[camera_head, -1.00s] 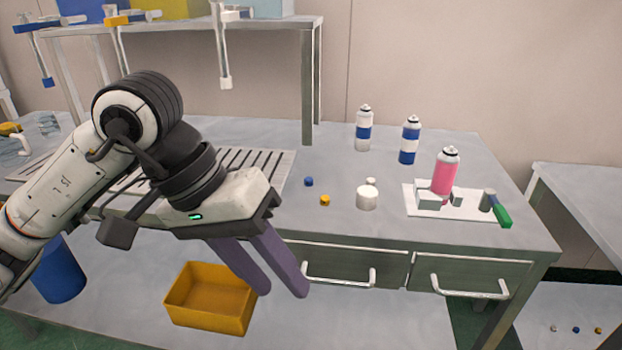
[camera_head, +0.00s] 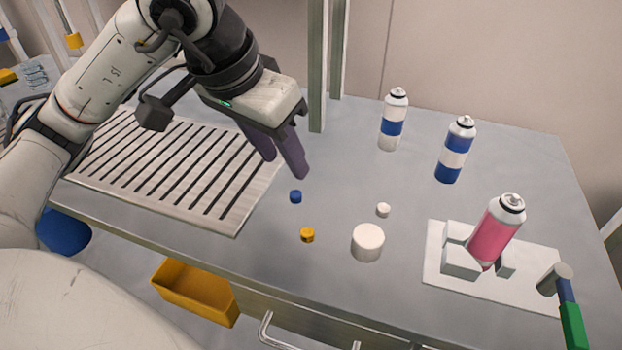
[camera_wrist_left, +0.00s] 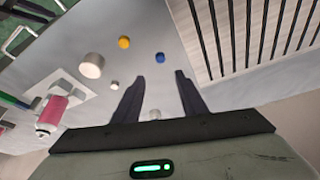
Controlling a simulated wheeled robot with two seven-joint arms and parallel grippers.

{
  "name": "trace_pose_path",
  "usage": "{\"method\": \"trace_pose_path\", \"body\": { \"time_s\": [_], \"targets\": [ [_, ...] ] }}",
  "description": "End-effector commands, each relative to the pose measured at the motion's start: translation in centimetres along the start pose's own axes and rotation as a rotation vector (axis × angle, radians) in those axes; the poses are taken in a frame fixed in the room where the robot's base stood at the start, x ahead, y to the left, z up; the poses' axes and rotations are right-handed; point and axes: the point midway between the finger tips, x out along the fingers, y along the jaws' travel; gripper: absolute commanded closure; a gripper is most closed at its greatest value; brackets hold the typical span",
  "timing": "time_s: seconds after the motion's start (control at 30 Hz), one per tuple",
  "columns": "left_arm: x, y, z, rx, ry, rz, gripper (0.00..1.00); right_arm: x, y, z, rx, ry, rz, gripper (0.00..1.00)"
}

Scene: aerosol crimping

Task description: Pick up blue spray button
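The blue spray button (camera_head: 296,196) is a small blue cap on the grey table, just in front of the slatted panel's right edge. It also shows in the left wrist view (camera_wrist_left: 160,57), beyond the fingertips. My left gripper (camera_head: 286,172) is above the table, a little behind the blue button, with its purple fingers pointing down. In the left wrist view the fingers (camera_wrist_left: 157,76) are apart with nothing between their tips. My right gripper is not in view.
A yellow button (camera_head: 307,235), a small white button (camera_head: 383,210) and a white round cap (camera_head: 367,242) stand nearby. Two spray cans (camera_head: 392,120) are behind. A pink can (camera_head: 497,232) stands in a white fixture at right. A slatted panel (camera_head: 170,165) lies at left.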

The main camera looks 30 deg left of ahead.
Motion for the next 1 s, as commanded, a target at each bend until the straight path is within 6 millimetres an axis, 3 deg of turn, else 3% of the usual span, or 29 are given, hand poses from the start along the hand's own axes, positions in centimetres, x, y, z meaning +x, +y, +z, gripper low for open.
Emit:
{"method": "trace_pose_path", "body": {
  "time_s": [0.2,0.37,0.63,0.97,1.0],
  "targets": [
    [3.2,0.0,0.2,-0.001,-0.004,0.001,0.62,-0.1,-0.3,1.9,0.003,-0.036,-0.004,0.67],
    [4.3,-0.1,0.3,-0.002,-0.004,0.001,0.62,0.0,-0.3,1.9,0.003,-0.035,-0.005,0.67],
    [8.1,-0.3,0.8,-0.002,-0.005,0.001,0.62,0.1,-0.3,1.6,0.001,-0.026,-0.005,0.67],
    [8.8,-0.3,0.6,0.0,0.0,0.001,0.62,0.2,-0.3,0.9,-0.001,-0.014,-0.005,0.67],
    [8.8,-0.3,0.6,0.0,0.0,0.001,0.68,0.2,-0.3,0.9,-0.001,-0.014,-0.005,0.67]
  ]
}}
